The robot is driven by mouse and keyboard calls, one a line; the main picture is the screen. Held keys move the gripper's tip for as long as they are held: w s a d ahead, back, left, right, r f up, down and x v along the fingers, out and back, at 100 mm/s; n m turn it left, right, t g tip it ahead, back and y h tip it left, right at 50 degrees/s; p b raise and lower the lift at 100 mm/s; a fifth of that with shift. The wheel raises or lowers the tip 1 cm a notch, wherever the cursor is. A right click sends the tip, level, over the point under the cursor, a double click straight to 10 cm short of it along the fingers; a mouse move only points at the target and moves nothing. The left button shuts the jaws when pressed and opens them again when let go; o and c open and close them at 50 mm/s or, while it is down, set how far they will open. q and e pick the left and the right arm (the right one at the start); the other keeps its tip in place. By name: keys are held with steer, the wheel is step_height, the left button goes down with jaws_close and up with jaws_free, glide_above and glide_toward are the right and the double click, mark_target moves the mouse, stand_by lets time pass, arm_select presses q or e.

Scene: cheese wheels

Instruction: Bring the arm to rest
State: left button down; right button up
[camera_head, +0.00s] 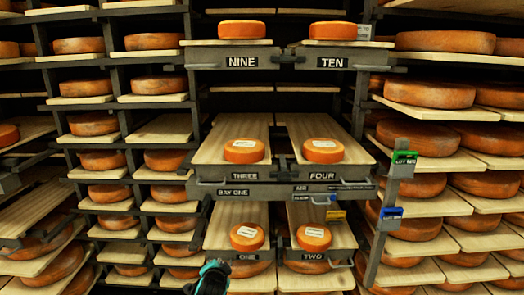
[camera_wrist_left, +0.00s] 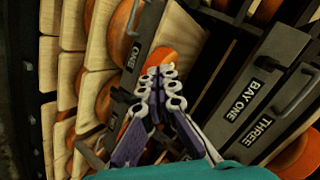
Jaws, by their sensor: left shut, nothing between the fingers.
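My left gripper (camera_head: 212,276) shows at the bottom of the head view, in front of the lower left of the shelf marked ONE. In the left wrist view the gripper (camera_wrist_left: 162,88) has its fingers together, with nothing between them. Behind its tips is an orange cheese wheel (camera_wrist_left: 163,57) by the ONE label. The wrist view is tilted, and the label BAY ONE shows to the right of the fingers. My right gripper is in neither view.
Cheese wheels with pale labels sit on boards marked ONE (camera_head: 247,237), TWO (camera_head: 314,237), THREE (camera_head: 244,150) and FOUR (camera_head: 324,150). Wheels NINE (camera_head: 242,30) and TEN (camera_head: 333,31) are above. Racks of cheese stand on both sides. A green tag (camera_head: 404,158) and a blue tag (camera_head: 391,212) hang at the right post.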

arm_select(q)
steer(key=s+a+r+n+g, duration=0.1)
steer(key=s+a+r+n, duration=0.15)
steer(key=s, duration=0.45)
steer(key=s+a+r+n+g, duration=0.1)
steer(key=s+r+n, duration=0.2)
steer(key=s, duration=0.5)
steer(key=s+f+n+g, duration=0.1)
steer(key=s+n, duration=0.1)
steer(key=s, duration=0.6)
steer(key=s+f+n+g+h, duration=0.1)
steer(key=s+n, duration=0.2)
steer(key=s, duration=0.6)
steer(key=shift+g, duration=0.4)
steer(key=shift+f, duration=0.1)
